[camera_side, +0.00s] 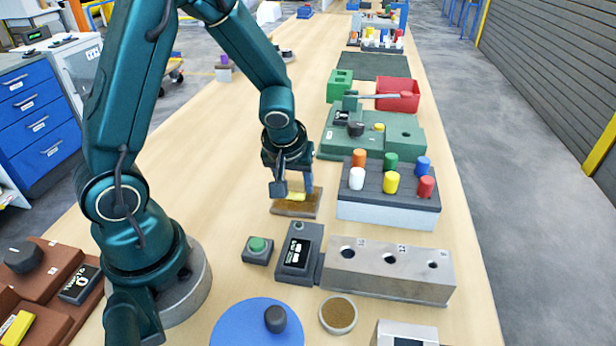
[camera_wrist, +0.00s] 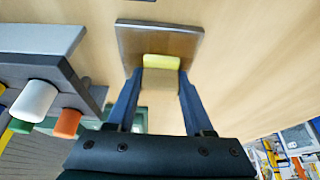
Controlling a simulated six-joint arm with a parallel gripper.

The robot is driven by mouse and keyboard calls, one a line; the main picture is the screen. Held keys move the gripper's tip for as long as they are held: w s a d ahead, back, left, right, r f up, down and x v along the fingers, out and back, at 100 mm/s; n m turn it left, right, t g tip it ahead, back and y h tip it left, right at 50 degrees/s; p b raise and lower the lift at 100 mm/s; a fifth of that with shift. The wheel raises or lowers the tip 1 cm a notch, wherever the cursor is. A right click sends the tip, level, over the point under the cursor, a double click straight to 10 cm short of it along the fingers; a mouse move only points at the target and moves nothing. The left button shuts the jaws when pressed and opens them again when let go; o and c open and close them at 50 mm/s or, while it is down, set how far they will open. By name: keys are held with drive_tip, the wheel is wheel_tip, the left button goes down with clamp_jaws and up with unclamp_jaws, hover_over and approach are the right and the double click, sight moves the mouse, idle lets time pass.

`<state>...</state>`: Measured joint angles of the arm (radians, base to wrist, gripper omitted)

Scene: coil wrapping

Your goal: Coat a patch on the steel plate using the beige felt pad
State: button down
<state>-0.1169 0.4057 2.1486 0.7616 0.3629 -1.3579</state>
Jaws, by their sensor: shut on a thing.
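The steel plate (camera_side: 284,211) lies on the bench left of the rack of coloured pegs. It has a grey edge and a brownish top, and it also shows in the wrist view (camera_wrist: 132,40). My gripper (camera_side: 294,192) is low over the plate, pointing down. In the wrist view its two fingers (camera_wrist: 160,88) are shut on the beige felt pad (camera_wrist: 160,82). A yellow piece (camera_wrist: 161,62) shows at the pad's far end, over the plate; it is also seen in the side view (camera_side: 297,197). Whether the pad touches the plate is unclear.
A dark rack with several coloured pegs (camera_side: 375,192) stands close on the right. A green button box (camera_side: 258,250), a small display unit (camera_side: 299,252) and a steel block with holes (camera_side: 390,272) are in front. The bench left of the plate is clear.

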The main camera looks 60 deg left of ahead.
sight(291, 207)
drive_tip(key=s+d, duration=0.3)
drive_tip(key=shift+s+d, duration=0.2)
wheel_tip(291, 207, up, 2)
drive_tip(key=shift+r, duration=3.1)
